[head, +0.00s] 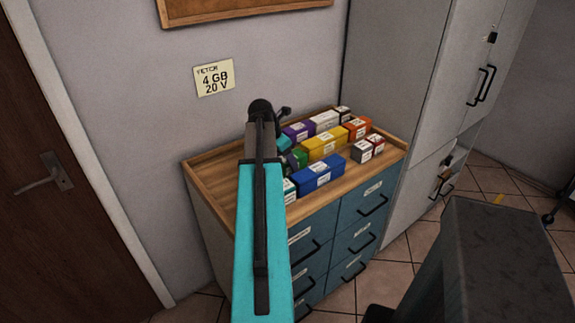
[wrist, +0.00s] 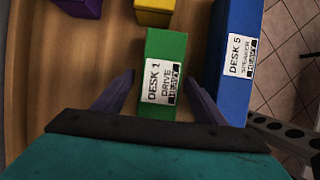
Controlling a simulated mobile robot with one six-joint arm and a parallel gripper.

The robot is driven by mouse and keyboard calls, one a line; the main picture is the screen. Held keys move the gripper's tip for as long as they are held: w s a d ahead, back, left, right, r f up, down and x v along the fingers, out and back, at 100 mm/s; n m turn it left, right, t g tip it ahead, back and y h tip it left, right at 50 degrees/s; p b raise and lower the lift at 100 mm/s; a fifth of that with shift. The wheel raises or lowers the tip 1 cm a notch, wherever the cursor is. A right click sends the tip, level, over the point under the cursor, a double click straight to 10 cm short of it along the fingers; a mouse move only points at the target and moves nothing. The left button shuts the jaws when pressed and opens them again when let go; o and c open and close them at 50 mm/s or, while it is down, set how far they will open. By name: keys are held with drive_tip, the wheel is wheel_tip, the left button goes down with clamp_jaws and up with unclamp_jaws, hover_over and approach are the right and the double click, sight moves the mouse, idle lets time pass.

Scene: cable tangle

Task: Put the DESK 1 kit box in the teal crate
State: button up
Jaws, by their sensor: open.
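The DESK 1 kit box is a green box (wrist: 166,52) with a white label reading DESK 1 DRIVE in the wrist view. In the head view it shows partly as a green patch (head: 299,157) beside my arm. My gripper (wrist: 160,80) is open, with one finger on each side of the green box. A gap shows between each finger and the box, and I cannot tell how far down the fingers reach. In the head view my arm largely hides the gripper. I see no teal crate in either view.
A blue DESK 5 box (wrist: 235,60) lies right of the green box; a yellow box (wrist: 154,11) and purple box (wrist: 78,6) lie beyond. The boxes sit on a rimmed wooden cabinet top (head: 222,166). A grey cabinet (head: 395,80) stands right, a door (head: 60,180) left.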

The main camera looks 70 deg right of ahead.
drive_tip(key=shift+x, duration=0.95)
drive_tip(key=shift+c, duration=0.5)
drive_tip(key=shift+w, duration=0.1)
clamp_jaws()
drive_tip(key=shift+r, duration=0.1)
drive_tip(key=shift+r+b, duration=0.6)
drive_tip(key=shift+r, duration=4.4)
